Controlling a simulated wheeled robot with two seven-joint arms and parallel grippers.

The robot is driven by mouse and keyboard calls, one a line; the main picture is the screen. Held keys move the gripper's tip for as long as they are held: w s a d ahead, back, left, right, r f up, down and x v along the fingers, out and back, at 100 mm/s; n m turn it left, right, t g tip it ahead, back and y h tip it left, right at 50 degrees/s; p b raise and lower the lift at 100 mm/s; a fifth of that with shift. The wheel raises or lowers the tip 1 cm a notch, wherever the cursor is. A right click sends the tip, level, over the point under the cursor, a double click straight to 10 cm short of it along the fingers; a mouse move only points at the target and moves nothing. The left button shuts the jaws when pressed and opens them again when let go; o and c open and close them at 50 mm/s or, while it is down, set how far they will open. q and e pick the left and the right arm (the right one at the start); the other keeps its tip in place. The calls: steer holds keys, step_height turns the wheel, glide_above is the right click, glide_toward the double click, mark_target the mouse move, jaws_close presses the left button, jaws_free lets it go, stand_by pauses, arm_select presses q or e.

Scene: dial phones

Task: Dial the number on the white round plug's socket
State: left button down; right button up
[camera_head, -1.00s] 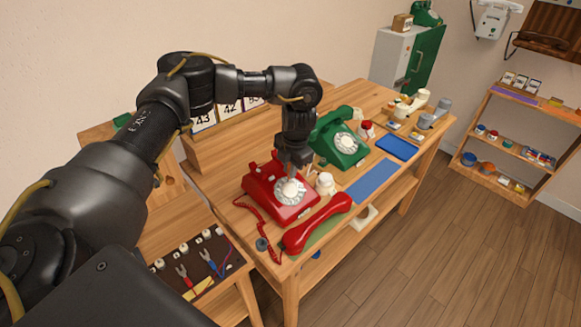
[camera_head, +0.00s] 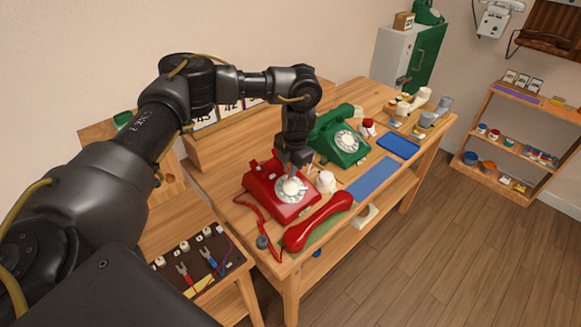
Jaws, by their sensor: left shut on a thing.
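A red dial phone (camera_head: 265,183) sits on the wooden table with its pale round dial (camera_head: 291,189) facing up. Its red handset (camera_head: 318,222) lies off the hook in front of it, joined by a coiled cord. My left gripper (camera_head: 294,174) points down at the dial, shut; what lies between its fingers is too small to make out. A dark board (camera_head: 205,262) at the lower left holds several white sockets or plugs and red and blue leads. I cannot single out the white round plug. My right gripper is not in view.
A green dial phone (camera_head: 333,147) stands behind the red one. A small white jar (camera_head: 326,181) is close by the red phone's right side. A blue mat (camera_head: 374,179) and a blue tray (camera_head: 398,145) lie to the right. A shelf (camera_head: 513,140) stands at the far right.

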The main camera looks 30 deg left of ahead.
arm_select(q)
steer(key=shift+w+d+f, duration=0.15)
steer(key=shift+w+d, duration=0.25)
steer(key=shift+d, duration=0.1)
stand_by(0.4)
steer(key=shift+w+d+f, duration=0.15)
steer(key=shift+d+f, duration=0.1)
steer(key=shift+d, duration=0.3)
steer(key=shift+d+f, duration=0.25)
steer(key=shift+d, duration=0.4)
